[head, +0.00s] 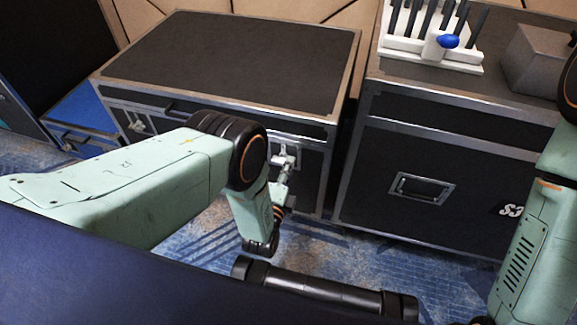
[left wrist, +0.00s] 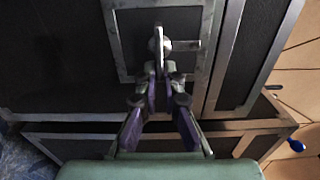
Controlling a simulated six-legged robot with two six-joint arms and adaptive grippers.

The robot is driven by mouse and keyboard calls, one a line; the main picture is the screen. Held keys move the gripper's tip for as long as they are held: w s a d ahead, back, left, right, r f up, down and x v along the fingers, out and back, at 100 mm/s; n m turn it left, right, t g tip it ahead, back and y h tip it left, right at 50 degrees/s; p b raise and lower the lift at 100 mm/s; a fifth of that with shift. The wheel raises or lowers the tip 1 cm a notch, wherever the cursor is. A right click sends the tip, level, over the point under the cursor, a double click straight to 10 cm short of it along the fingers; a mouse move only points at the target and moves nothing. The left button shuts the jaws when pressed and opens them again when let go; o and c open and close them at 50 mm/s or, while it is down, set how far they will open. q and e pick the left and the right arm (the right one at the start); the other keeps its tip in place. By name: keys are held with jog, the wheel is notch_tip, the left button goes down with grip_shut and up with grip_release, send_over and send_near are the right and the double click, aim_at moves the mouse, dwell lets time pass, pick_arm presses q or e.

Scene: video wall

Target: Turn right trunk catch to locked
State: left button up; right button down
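The dark trunk (head: 240,60) with metal edges stands in the middle of the head view. Its right trunk catch (head: 285,155) is on the front face, and the left catch (head: 137,122) is further left. My left gripper (head: 284,182) is at the right catch. In the left wrist view the catch (left wrist: 160,44) has an upright tab and a bar pointing right. The narrowed fingers of my left gripper (left wrist: 163,76) close around the tab's near end; contact on both sides is hard to make out. My right gripper is out of view; only its arm shows.
A second case (head: 440,170) with a recessed handle stands to the right, close beside the trunk. A white rack (head: 432,52) with dark rods and a blue knob sits on it, beside a grey box (head: 540,62). Blue patterned carpet (head: 200,240) lies in front.

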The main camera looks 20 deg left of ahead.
pick_arm(q)
jog(key=o, duration=0.4)
jog(key=shift+r, duration=0.1)
notch_tip(320, 180, up, 10)
jog(key=shift+f, duration=0.1)
dwell(0.5)
